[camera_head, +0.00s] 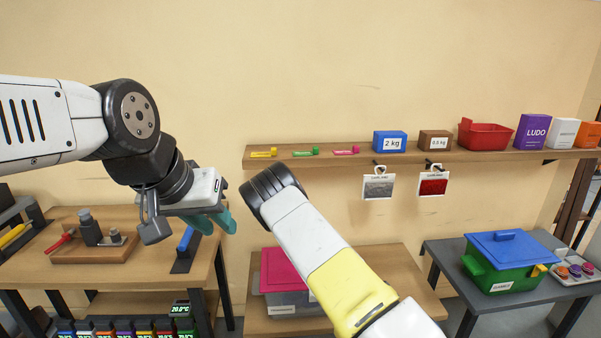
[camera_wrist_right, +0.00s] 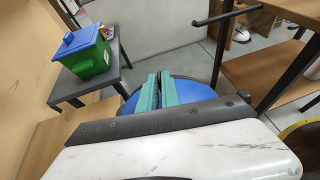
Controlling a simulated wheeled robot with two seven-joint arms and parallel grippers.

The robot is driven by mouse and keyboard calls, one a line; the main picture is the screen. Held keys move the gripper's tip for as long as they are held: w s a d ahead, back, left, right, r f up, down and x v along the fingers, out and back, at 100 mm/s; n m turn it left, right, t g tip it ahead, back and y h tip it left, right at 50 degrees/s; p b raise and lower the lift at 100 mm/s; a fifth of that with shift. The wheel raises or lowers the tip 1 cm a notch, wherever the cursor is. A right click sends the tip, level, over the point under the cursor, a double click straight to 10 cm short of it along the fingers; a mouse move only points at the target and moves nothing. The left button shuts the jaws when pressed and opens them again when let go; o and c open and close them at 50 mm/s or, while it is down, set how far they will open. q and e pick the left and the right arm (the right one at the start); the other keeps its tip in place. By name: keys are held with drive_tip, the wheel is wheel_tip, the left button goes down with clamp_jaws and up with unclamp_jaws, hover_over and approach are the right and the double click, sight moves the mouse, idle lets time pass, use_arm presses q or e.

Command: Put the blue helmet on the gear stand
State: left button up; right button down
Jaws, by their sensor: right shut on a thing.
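The blue helmet (camera_wrist_right: 201,92) shows in the right wrist view as a round blue shape, partly hidden behind my right gripper. My right gripper (camera_wrist_right: 159,78) is shut on it, with its teal fingers close together across the blue surface. In the head view my right arm crosses the middle, but its gripper and the helmet are out of view. My left gripper (camera_head: 214,222) hangs over the left table's right side, empty, with its teal fingers a little apart. A dark post with a horizontal bar (camera_wrist_right: 228,14) stands beyond the helmet; I cannot tell whether it is the gear stand.
A green bin with a blue lid (camera_head: 507,262) sits on a dark table at right; it also shows in the right wrist view (camera_wrist_right: 83,52). A wall shelf (camera_head: 400,156) holds boxes and a red bin (camera_head: 484,136). A pink-lidded box (camera_head: 283,270) stands on the middle table.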

drive_tip(key=w+a+r+n+t+y, duration=0.1)
drive_tip(key=w+a+r+n+t, duration=0.3)
drive_tip(key=r, duration=0.3)
drive_tip(key=w+a+r+n+t+y, duration=0.1)
drive_tip(key=w+a+r+n+t, duration=0.1)
drive_tip(key=w+r+n+t, duration=0.4)
drive_tip(key=w+a+r+n+t+y, duration=0.4)
drive_tip(key=a+r+y, duration=0.3)
drive_tip(key=a+r, duration=0.3)
wheel_tip(320, 180, up, 4)
drive_tip(key=shift+r+n, duration=0.15)
drive_tip(key=shift+n, duration=0.65)
drive_tip(key=shift+w+a, duration=0.1)
drive_tip(key=shift+a, duration=0.1)
drive_tip(key=shift+d, duration=0.1)
